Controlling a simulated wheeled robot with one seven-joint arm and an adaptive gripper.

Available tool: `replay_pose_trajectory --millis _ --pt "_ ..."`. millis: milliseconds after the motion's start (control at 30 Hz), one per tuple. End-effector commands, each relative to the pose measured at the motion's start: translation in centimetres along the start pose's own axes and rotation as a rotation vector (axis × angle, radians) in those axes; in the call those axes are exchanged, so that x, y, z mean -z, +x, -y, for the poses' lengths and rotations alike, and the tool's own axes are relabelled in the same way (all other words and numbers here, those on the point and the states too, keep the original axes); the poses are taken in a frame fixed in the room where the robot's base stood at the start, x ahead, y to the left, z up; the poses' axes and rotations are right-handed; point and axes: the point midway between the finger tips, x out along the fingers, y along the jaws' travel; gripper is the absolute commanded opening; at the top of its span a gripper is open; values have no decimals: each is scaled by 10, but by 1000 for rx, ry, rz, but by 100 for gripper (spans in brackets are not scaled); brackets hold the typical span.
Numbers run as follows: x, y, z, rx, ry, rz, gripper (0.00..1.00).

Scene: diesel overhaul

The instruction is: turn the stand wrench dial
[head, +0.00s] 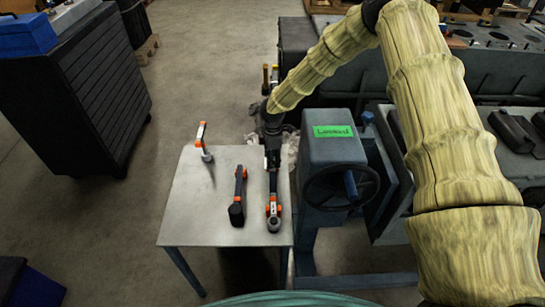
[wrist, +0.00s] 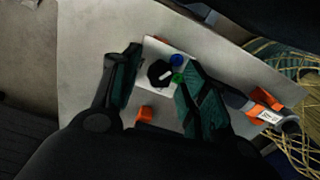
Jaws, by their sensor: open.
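In the wrist view a black dial (wrist: 160,73) sits on a white plate, with a blue button (wrist: 177,60) and a green button (wrist: 178,77) beside it. My gripper (wrist: 160,58) is open, with one green-padded finger on each side of the dial. I cannot tell whether either finger touches it. In the head view my gripper (head: 272,157) points down over the right part of the small table (head: 200,220), at a black and orange wrench (head: 273,207). The dial cannot be made out in the head view.
A second black and orange tool (head: 239,196) lies to the left, and an orange and white tool (head: 203,141) stands farther left. A blue-grey stand (head: 325,155) with a handwheel (head: 341,187) is close on the right. The table's front left is clear.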

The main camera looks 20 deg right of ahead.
Motion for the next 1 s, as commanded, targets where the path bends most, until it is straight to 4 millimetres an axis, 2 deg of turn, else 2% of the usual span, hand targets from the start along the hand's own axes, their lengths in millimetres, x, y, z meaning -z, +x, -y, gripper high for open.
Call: replay_pose_trajectory --millis 200,400,467,1000 --pt "0 0 0 0 0 0 44" --pt "0 0 0 0 0 0 8" --pt "0 0 0 0 0 0 0" --pt "0 0 0 0 9 0 0"
